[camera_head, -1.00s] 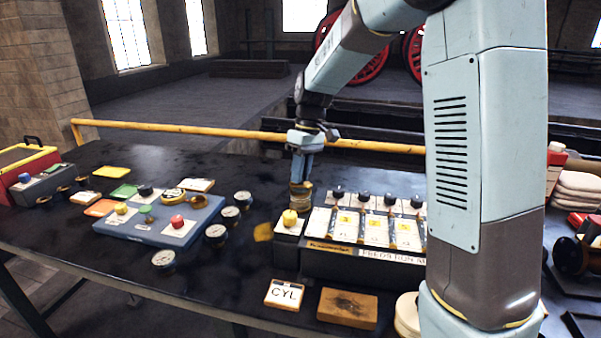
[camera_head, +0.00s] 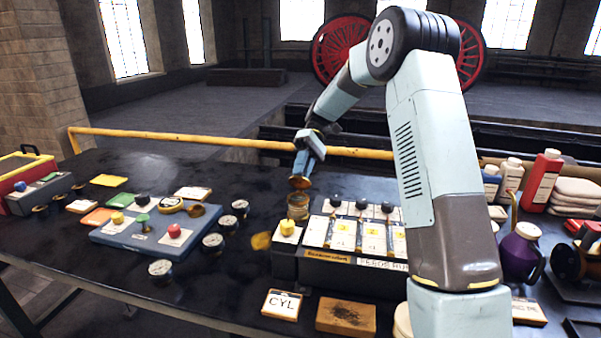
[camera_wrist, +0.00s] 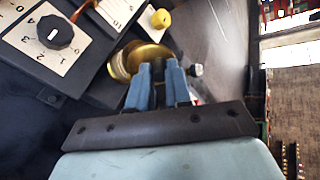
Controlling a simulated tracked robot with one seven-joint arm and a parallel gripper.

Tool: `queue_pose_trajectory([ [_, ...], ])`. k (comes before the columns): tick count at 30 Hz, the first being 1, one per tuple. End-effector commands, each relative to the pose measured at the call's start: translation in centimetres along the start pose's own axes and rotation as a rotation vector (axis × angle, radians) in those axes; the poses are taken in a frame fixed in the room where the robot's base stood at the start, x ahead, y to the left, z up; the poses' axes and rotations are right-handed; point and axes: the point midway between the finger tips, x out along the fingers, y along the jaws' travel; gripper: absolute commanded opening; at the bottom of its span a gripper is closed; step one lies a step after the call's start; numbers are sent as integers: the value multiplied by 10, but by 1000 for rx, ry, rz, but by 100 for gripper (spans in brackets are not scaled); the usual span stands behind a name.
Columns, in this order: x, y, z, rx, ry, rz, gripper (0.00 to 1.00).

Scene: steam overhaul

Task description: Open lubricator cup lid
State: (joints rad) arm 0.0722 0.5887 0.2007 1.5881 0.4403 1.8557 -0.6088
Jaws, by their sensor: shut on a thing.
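The lubricator cup (camera_head: 297,207) is a small brass cup at the back left end of the feed regulator unit. Its round brass lid (camera_head: 300,183) is just above the cup and looks tilted. My gripper (camera_head: 302,172) is shut on the lid and comes down from above. In the wrist view my gripper (camera_wrist: 159,68) has its two blue fingers close together at the brass lid (camera_wrist: 150,55), with the cup (camera_wrist: 119,66) partly hidden behind it. I cannot tell whether the lid still touches the cup's rim.
The feed regulator unit (camera_head: 312,268) has several black knobs and a yellow knob (camera_head: 288,228) near the cup. A blue board (camera_head: 150,235) with knobs lies to the left, with several round gauges beside it. A purple can (camera_head: 520,252) and bottles stand right. A yellow rail (camera_head: 220,142) runs behind.

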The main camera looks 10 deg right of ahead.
Motion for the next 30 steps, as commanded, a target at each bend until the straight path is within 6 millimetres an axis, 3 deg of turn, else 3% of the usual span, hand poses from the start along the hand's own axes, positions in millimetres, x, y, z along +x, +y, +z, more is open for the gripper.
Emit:
queue_pose_trajectory([
  [15,-11,15,-6,31,-117,-239,0],
  [30,-12,19,-9,43,-160,-314,0],
])
